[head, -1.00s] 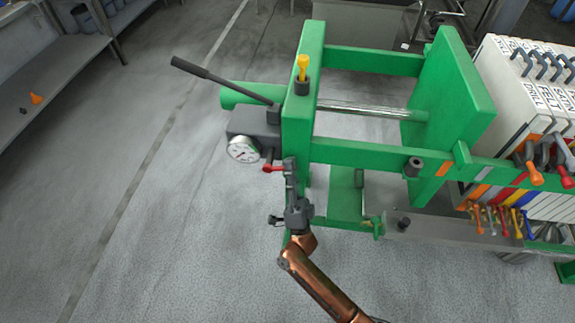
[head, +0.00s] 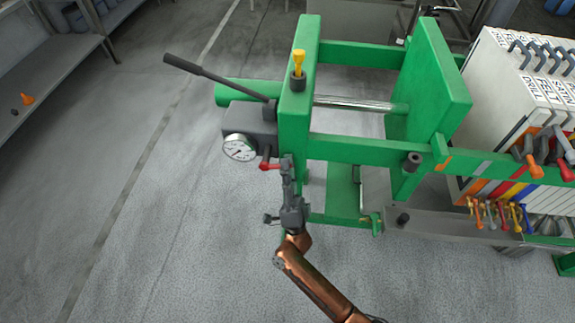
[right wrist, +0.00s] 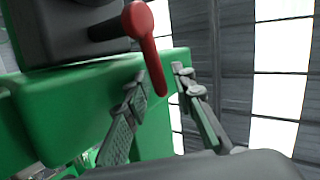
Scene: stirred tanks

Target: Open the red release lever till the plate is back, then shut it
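The red release lever (head: 270,166) sticks out below the dark pump block (head: 252,117) by the pressure gauge (head: 239,147). In the right wrist view the lever (right wrist: 143,38) hangs down, its knob end between my fingertips. My right gripper (head: 286,160) stands just right of the lever; in the wrist view its fingers (right wrist: 163,80) are apart, with gaps beside the knob. The green plate (head: 440,75) stands upright on the press rails, joined to the end frame (head: 298,90) by a shiny rod (head: 350,103). My left gripper is out of view.
A long black pump handle (head: 205,76) slants up left from the block. A yellow-topped fitting (head: 299,62) sits on the end frame.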

